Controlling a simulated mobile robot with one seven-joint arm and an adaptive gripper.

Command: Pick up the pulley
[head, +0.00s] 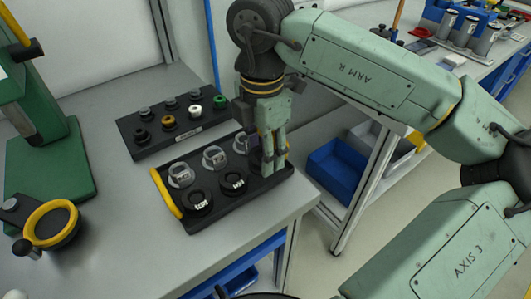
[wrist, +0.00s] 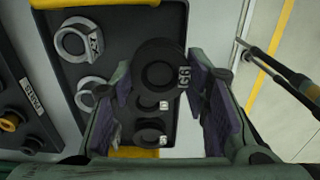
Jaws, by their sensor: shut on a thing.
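A black pulley (wrist: 158,78) with white lettering on its side is between the two fingers of my gripper (wrist: 163,92) in the wrist view. My gripper is shut on it. In the head view my gripper (head: 273,168) points down over the right end of a black tray (head: 240,204), and its fingers mostly hide the held pulley. The pulley overlaps the tray in the wrist view; I cannot tell whether it is clear of it. Other black pulleys (head: 198,201) and grey pulleys (head: 181,174) sit in the tray.
The tray has yellow handles (head: 167,193). A second black rack (head: 150,148) with small parts stands behind it. A green machine (head: 48,165) and a round yellow-rimmed part (head: 52,224) are at left. Right of the bench edge are a blue bin (head: 336,168) and open floor.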

